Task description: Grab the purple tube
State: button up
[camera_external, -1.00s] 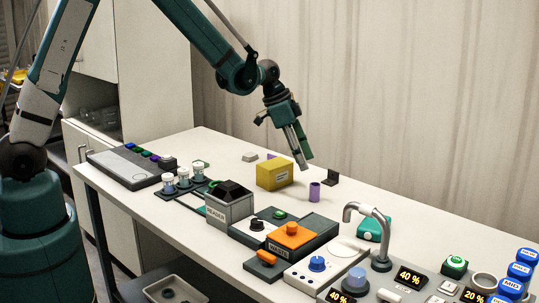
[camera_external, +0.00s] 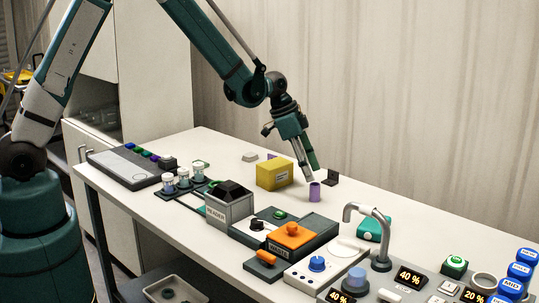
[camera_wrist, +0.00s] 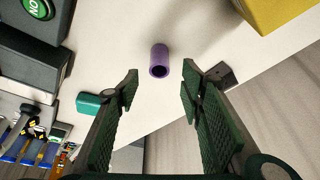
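My gripper (camera_external: 312,172) is close above the tube, pointing down. In the wrist view my gripper (camera_wrist: 160,78) has its two green-padded fingers wide apart with nothing between them. The fingertips do not appear to touch the tube.
The yellow box (camera_external: 274,174) is left of the tube. A small dark bracket (camera_external: 331,178) stands just behind it. The grey and orange devices (camera_external: 290,236) are in front, and a tap (camera_external: 380,230) is to the right. Bare table lies around the tube.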

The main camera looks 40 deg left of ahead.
aim_at(315, 185)
jog(key=shift+w+d+f, duration=0.1)
jog(key=shift+d+f, duration=0.05)
jog(key=shift+f, duration=0.2)
jog(key=shift+f, duration=0.1)
jog(key=shift+x, duration=2.5)
jog(key=c, duration=1)
